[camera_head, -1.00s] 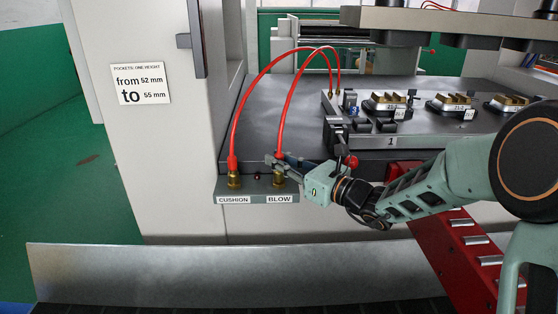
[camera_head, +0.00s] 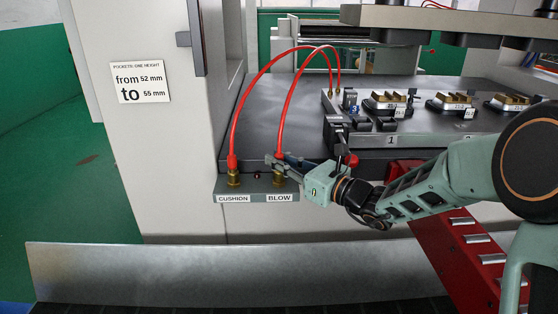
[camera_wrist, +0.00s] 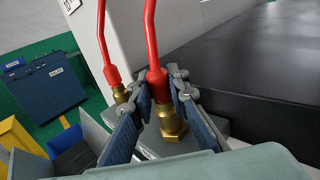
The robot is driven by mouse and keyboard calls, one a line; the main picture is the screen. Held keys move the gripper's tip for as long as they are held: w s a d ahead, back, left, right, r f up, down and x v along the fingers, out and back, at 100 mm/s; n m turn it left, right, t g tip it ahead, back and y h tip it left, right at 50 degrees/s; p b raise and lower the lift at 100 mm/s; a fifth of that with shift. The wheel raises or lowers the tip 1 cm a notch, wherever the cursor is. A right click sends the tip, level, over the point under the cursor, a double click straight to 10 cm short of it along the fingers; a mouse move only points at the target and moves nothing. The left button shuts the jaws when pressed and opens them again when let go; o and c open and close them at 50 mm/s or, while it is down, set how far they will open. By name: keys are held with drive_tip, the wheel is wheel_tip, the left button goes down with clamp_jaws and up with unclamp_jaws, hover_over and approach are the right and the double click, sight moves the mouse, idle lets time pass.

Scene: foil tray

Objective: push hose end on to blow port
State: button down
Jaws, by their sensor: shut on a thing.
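The blow hose (camera_head: 297,85) is a thin red tube that arcs down to a thicker red hose end (camera_wrist: 157,82). My gripper (camera_head: 279,161) is shut on this hose end, with one finger on each side of it in the wrist view. The brass blow port (camera_head: 279,179) stands upright behind the BLOW label (camera_head: 279,198). In the wrist view the port (camera_wrist: 172,124) is directly below the hose end, in line with it, and they appear to touch.
A second red hose (camera_head: 232,130) runs to the brass cushion port (camera_head: 233,180), close on the left. The dark machine bed (camera_head: 390,160) lies behind, with a tool block (camera_head: 345,108) and several brass-topped parts. A metal guard strip (camera_head: 200,270) runs in front.

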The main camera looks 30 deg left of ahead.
drive_tip(key=c, duration=1.3)
unclamp_jaws()
drive_tip(key=shift+r, duration=0.1)
drive_tip(key=shift+r+p, duration=2.45)
drive_tip(key=shift+r, duration=0.95)
drive_tip(key=shift+c, duration=0.5)
clamp_jaws()
